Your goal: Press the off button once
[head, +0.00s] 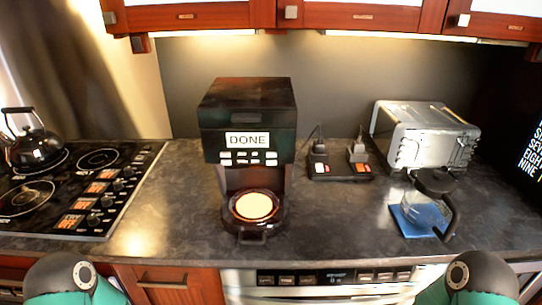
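A black coffee machine (246,112) stands on the dark counter in the middle of the head view. Its display (247,140) reads "DONE". Two rows of small white buttons (248,158) sit below the display. Their labels are too small to read, so I cannot tell which is the off button. A round pale disc (254,206) shows on the machine's base, with no carafe on it. Parts of my teal and dark arms show at the bottom left and bottom right corners. Neither gripper is in view.
A glass carafe (428,209) stands on a blue mat (399,222) at right. A power strip (340,172) with plugs and a silver toaster oven (423,135) are behind it. A kettle (36,147) sits on the stove (134,160) at left. The counter before the machine is clear.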

